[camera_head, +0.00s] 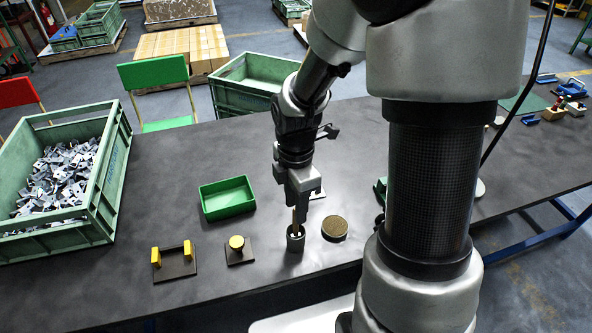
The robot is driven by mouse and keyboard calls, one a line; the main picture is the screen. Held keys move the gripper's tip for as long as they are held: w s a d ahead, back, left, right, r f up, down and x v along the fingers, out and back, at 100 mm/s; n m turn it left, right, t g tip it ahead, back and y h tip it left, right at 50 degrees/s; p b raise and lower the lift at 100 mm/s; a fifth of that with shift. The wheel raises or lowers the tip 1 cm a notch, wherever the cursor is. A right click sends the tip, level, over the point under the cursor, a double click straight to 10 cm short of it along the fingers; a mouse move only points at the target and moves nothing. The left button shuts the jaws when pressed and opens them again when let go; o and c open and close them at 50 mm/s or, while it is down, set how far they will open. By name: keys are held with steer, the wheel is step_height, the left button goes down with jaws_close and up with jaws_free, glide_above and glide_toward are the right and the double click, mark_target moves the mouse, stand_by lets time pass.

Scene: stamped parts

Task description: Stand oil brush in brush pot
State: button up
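The brush pot (295,243) is a small dark grey cylinder standing upright near the front edge of the dark table. The oil brush (295,221) shows as a thin tan, nearly upright handle, its lower end inside the pot's mouth. Something pale shows at the pot's rim. My gripper (299,208) points straight down above the pot, with its fingertips at the upper part of the handle. It appears shut on the brush; the fingers hide the handle's top. Whether the brush touches the pot's floor is hidden.
A round brown-topped disc (335,227) stands close right of the pot. A yellow-knobbed block (238,250), a yellow-posted stand (174,263) and a green tray (227,198) lie left. A green crate (118,166) of metal parts stands far left. My arm hides part of the right table.

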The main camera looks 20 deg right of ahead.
step_height(320, 180, up, 12)
steer(key=p, duration=0.1)
steer(key=shift+p, duration=0.35)
stand_by(0.4)
steer(key=s+r+m+t+p, duration=0.2)
steer(key=s+r+m, duration=0.4)
steer(key=r+m, duration=0.3)
steer(key=s+r+m+t+p, duration=0.3)
steer(key=s+r+m+p, duration=0.2)
steer(key=r+m, duration=0.5)
steer(key=shift+s+m+t, duration=0.3)
steer(key=shift+s+m, duration=0.1)
